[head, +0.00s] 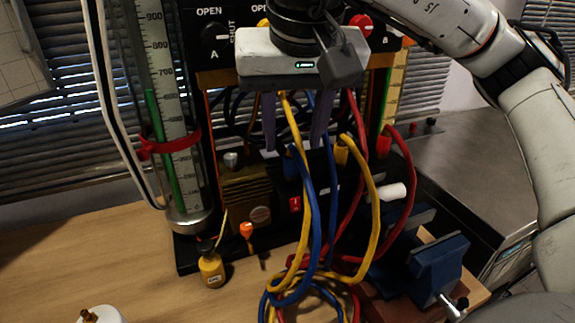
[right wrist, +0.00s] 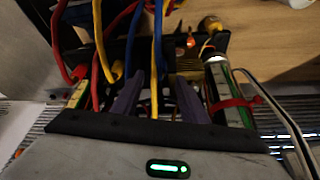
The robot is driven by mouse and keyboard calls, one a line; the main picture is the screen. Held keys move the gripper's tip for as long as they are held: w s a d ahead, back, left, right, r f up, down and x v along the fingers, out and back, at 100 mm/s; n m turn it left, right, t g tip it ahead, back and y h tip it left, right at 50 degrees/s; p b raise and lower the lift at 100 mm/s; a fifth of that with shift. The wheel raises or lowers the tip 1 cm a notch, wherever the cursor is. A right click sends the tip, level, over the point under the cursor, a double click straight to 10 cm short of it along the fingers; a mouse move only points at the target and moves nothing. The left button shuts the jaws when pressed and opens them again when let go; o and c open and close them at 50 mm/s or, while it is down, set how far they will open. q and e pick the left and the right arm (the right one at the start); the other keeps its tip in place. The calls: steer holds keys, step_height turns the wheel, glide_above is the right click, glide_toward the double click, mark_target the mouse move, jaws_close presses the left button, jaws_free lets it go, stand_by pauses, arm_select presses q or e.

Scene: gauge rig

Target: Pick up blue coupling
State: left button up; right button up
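The blue coupling (head: 291,166) appears as a blue end piece on the rig's lower block, at the top of a blue hose (head: 317,215). Hoses cross close in front of it and partly hide it. My right gripper (head: 292,148) points down in front of the rig, its two grey-purple fingers apart on either side of the hoses, just above the coupling. In the right wrist view the open fingers (right wrist: 158,82) have a yellow hose and a blue hose between them. I cannot tell whether they touch anything. My left gripper is not in view.
Yellow (head: 375,205) and red (head: 411,180) hoses hang close by and coil on the wooden table (head: 120,260). A green-filled gauge tube (head: 160,110) stands left. A small yellow bottle (head: 211,270) and a blue vise (head: 425,268) stand in front. The table's left is mostly clear.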

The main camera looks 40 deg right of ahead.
mark_target(291, 153)
steer(key=shift+x, duration=3.2)
steer(key=shift+s+a, duration=0.1)
steer(key=shift+s, duration=0.05)
steer(key=shift+c, duration=0.4)
jaws_close()
